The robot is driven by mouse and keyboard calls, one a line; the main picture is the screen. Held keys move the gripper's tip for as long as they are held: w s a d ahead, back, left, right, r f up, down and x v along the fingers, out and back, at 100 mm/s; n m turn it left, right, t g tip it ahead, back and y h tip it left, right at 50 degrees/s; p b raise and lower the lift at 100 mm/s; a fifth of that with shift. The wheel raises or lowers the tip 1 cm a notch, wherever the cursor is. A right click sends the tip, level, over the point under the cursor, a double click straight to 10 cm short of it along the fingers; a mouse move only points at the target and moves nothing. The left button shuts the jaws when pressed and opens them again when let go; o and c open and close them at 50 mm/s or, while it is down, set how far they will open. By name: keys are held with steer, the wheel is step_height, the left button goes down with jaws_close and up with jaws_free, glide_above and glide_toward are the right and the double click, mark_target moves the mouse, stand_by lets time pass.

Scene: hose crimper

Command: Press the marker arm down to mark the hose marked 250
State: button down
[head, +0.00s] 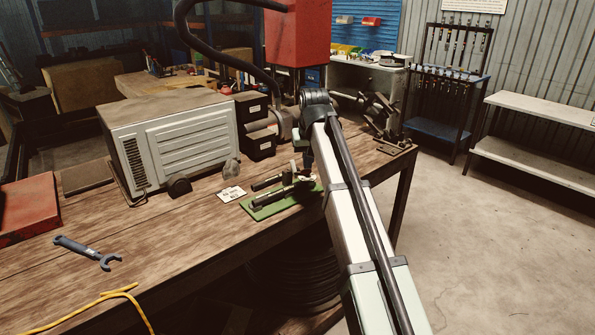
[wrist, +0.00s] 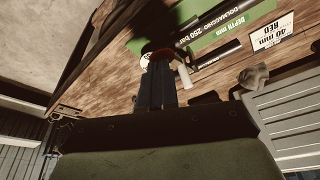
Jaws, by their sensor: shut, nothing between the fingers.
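The green marking board (head: 262,211) lies near the table's front edge, with two dark hoses on it. In the wrist view, the hose marked 250 (wrist: 205,31) shows its white lettering. A second dark hose (wrist: 218,54) lies beside it. A small pale cylinder (wrist: 183,75) and a reddish part sit close beside my fingertips; they look like part of the marker arm, but most of it is hidden. My gripper (wrist: 157,62) is shut and empty, over the board's end. I cannot tell whether it touches the marker arm. In the head view my arm partly covers this area.
A white card (wrist: 268,38) reading "40 mm RED" lies beside the board. A large grey machine (head: 178,140) stands behind on the left, with black boxes (head: 256,125) beside it. A wrench (head: 88,251) and yellow cable (head: 112,296) lie at the front left.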

mark_target(308, 171)
steer(key=shift+f, duration=2.25)
steer(key=shift+r, duration=0.15)
step_height(308, 171, up, 13)
stand_by(1.2)
